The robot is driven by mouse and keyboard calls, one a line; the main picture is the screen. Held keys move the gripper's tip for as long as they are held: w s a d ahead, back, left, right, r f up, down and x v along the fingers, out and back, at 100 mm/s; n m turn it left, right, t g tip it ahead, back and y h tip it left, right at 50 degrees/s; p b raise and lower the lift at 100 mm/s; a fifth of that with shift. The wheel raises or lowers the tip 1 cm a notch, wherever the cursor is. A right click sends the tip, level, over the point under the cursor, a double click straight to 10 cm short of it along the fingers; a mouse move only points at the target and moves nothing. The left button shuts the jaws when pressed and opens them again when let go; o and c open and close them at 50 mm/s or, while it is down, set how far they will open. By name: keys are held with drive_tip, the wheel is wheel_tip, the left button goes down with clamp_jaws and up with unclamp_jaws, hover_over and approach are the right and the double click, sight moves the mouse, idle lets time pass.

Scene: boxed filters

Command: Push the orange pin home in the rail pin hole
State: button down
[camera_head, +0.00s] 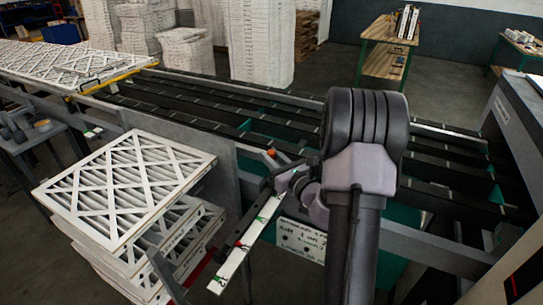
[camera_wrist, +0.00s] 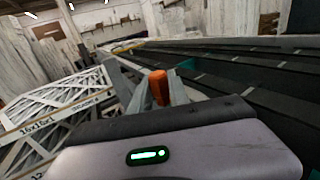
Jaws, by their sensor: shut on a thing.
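The orange pin (camera_wrist: 158,86) stands up between the two grey fingers of my gripper (camera_wrist: 160,97) in the wrist view. The fingers are closed on it. In the head view only the small orange end of the pin (camera_head: 271,152) shows, at the tip of my gripper (camera_head: 276,161), beside the near side of the conveyor.
A stack of white-framed filters (camera_head: 125,185) stands close on the left of my gripper. The conveyor (camera_head: 230,103) with dark belts runs behind it. A white label plate (camera_head: 300,238) is on the near side below my arm. More filters (camera_head: 60,60) lie at the far left.

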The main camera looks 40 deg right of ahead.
drive_tip(key=shift+f+b, duration=0.8)
drive_tip(key=shift+f, duration=0.55)
drive_tip(key=shift+f+b, duration=1.6)
drive_tip(key=shift+f, duration=0.15)
drive_tip(key=c, duration=1.2)
unclamp_jaws()
drive_tip(key=shift+o, duration=0.2)
drive_tip(key=s+a+p, duration=0.2)
drive_tip(key=s, duration=1.5)
drive_tip(key=shift+s+a, duration=0.15)
drive_tip(key=shift+a, duration=0.05)
